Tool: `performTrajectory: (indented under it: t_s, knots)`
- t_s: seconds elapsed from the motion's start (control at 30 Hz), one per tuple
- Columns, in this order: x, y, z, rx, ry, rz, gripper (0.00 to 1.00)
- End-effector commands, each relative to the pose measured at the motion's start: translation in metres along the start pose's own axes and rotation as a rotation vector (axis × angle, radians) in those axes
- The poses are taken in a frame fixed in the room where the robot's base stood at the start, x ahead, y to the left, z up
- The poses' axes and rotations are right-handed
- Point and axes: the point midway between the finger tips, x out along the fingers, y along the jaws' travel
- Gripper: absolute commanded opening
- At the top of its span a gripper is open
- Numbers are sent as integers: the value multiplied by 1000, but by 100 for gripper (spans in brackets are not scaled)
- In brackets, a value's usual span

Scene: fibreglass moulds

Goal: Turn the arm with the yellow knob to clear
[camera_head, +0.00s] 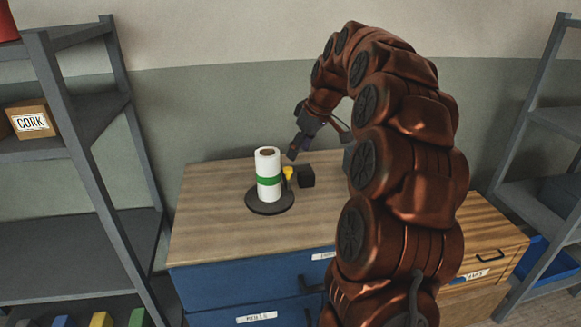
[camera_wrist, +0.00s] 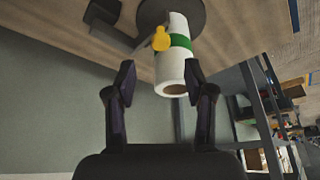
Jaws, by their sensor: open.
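A yellow knob (camera_head: 288,172) shows just right of a white roll (camera_head: 268,178) with a green band. The roll stands upright on a round dark base (camera_head: 270,205) on the cabinet top. A small dark block (camera_head: 307,176) is right of the knob. In the wrist view the yellow knob (camera_wrist: 161,40) overlaps the roll's edge near the green band, and a thin dark arm (camera_wrist: 146,42) shows beside it. How the arm joins the block is unclear. My gripper (camera_wrist: 160,78) is open and empty, above and behind the knob, apart from it; it also shows in the head view (camera_head: 293,152).
The wooden cabinet top (camera_head: 215,225) is clear left of the base, with blue drawers (camera_head: 230,290) below. Another shelf (camera_head: 535,195) stands right. The wall (camera_head: 190,110) is close behind.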

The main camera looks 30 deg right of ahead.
Motion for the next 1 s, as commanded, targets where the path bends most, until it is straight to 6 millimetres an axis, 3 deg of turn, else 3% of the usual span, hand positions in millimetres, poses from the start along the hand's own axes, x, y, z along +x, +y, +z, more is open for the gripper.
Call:
performTrajectory:
  t_s: [0.53,0.93,1.0]
  knots:
    - [64,-1,-1,0,-2,0,53]
    - [73,-1,0,0,0,0,53]
    - [73,-1,0,0,0,0,48]
